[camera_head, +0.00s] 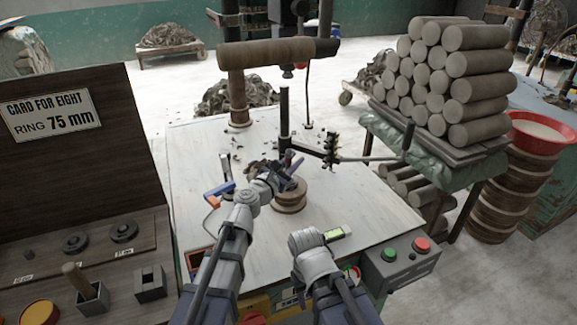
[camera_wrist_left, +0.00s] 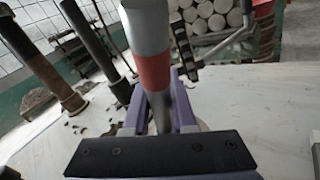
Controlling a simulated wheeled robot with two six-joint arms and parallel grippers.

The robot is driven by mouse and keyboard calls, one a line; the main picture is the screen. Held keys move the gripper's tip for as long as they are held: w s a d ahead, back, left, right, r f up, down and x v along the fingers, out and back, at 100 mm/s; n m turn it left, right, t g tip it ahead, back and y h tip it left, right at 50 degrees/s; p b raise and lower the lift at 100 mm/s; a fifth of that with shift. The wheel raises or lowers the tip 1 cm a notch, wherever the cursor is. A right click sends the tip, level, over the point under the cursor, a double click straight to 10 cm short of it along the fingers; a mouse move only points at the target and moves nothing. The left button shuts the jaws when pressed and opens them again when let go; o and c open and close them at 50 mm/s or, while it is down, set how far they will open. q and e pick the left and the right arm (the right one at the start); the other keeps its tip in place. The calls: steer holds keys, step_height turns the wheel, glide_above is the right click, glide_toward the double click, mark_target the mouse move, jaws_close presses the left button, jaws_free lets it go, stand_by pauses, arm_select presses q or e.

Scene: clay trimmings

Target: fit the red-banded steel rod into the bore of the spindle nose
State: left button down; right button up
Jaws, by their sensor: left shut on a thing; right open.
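My left gripper (camera_head: 288,170) is above the middle of the pale worktable, over a round tan stepped block (camera_head: 290,197) that seems to be the spindle nose. In the left wrist view, its purple fingers are shut on the grey steel rod (camera_wrist_left: 147,28), with the red band (camera_wrist_left: 154,71) showing just above the fingers. The rod's lower end is hidden by the fingers and the black gripper body. The bore is hidden in both views. My right gripper (camera_head: 330,236) is low over the table's front edge, apart from the rod; its fingers are hard to make out.
A dark arm with a toothed piece (camera_head: 330,150) stands just behind the block. A post with a thick brown roller (camera_head: 265,53) rises at the back. A control box with green and red buttons (camera_head: 403,254) is at front right. The table's right side is clear.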

arm_select(q)
steer(key=shift+r, duration=0.15)
arm_select(e)
steer(key=shift+r, duration=0.15)
arm_select(q)
step_height(320, 180, up, 10)
steer(key=p, duration=1)
arm_select(e)
step_height(320, 180, up, 10)
